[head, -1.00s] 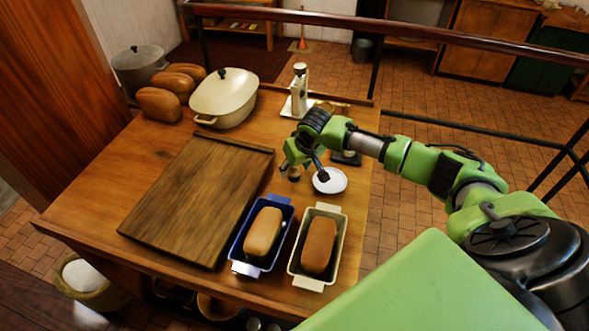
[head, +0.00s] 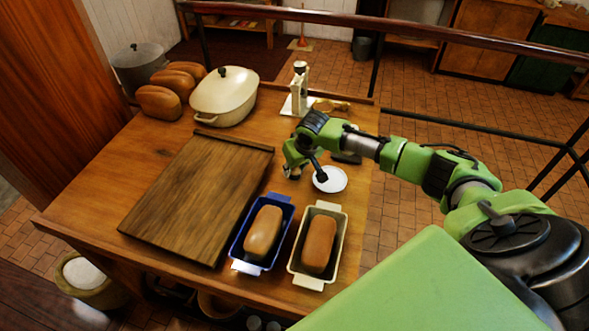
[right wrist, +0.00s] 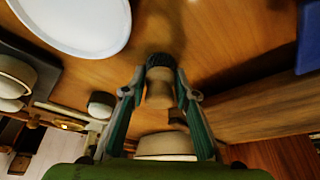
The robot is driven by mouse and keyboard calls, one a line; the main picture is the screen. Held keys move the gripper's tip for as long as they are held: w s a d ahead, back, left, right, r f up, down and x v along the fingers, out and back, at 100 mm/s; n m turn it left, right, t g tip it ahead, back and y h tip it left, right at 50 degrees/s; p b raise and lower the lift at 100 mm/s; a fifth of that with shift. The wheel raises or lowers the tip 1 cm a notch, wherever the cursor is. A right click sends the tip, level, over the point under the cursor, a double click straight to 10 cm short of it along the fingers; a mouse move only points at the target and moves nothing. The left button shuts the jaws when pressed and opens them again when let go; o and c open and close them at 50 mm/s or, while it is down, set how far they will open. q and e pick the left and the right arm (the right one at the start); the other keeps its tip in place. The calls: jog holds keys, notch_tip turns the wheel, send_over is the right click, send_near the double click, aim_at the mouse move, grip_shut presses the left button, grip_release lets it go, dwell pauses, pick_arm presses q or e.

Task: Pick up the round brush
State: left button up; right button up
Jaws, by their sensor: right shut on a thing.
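The round brush (right wrist: 160,88) has a pale wooden handle and dark bristles. In the right wrist view it is between the two fingers of my right gripper, which is shut on it. In the head view my right gripper (head: 304,172) is low over the table beside the white plate, and its fingers mostly hide the brush. I cannot tell whether the brush still touches the table. My left gripper is not in view.
The white plate (head: 330,180) is close on the right. A blue tin (head: 236,246) and a cream tin (head: 331,211) hold loaves in front. A cutting board (head: 195,195) lies left. A casserole (head: 222,100) and a scale (head: 299,92) stand behind.

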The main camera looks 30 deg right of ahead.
jog(key=shift+r, duration=0.3)
notch_tip(320, 180, up, 3)
jog(key=shift+s+f+b, duration=0.1)
jog(key=shift+f+b, duration=0.05)
jog(key=shift+b, duration=0.65)
jog(key=s+a+r+b, duration=0.2)
jog(key=s+r+b, duration=0.1)
jog(key=s+r, duration=0.6)
jog(key=s, duration=0.4)
jog(key=shift+s+r, duration=0.25)
jog(key=shift+s, duration=0.05)
jog(key=shift+o, duration=0.2)
